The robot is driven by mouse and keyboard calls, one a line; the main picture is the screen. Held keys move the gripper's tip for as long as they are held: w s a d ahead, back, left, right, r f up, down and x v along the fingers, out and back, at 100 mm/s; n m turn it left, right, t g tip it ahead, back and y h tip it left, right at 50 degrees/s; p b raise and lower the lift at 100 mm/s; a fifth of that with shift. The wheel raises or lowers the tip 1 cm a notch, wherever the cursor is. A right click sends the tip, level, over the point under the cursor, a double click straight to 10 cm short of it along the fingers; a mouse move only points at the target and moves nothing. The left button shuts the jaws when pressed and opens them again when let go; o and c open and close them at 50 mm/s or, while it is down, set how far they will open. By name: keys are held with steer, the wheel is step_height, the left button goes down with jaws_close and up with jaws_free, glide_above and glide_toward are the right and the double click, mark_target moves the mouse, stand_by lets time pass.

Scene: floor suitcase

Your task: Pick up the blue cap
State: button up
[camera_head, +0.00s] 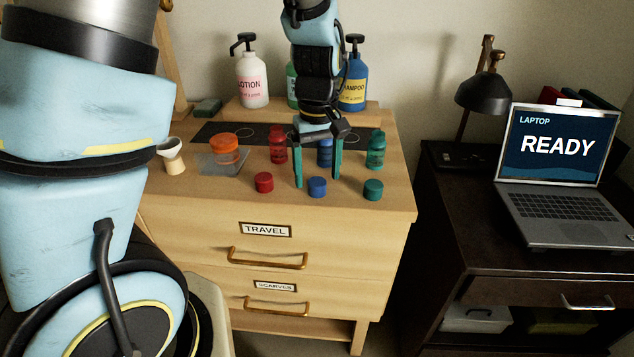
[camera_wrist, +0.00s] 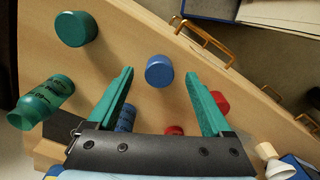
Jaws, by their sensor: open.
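The blue cap (camera_head: 317,187) lies on the dresser top near its front edge, between a red cap (camera_head: 264,182) and a green cap (camera_head: 373,189). My gripper (camera_head: 318,183) points down over the dresser, its two green fingers apart. In the head view the blue cap shows between the fingertips. In the wrist view the blue cap (camera_wrist: 159,71) sits ahead of and between the open fingers (camera_wrist: 160,90), with nothing held. A blue bottle (camera_head: 325,153) stands behind the cap, partly hidden by my gripper.
A red bottle (camera_head: 277,146) and a green bottle (camera_head: 376,149) stand behind the caps. An orange-lidded jar (camera_head: 224,147) is to the left. Lotion (camera_head: 251,80) and shampoo (camera_head: 354,82) pump bottles stand at the back. A laptop (camera_head: 552,160) sits on the dark desk at right.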

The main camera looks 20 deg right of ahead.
steer(key=shift+f, duration=1.25)
jaws_close()
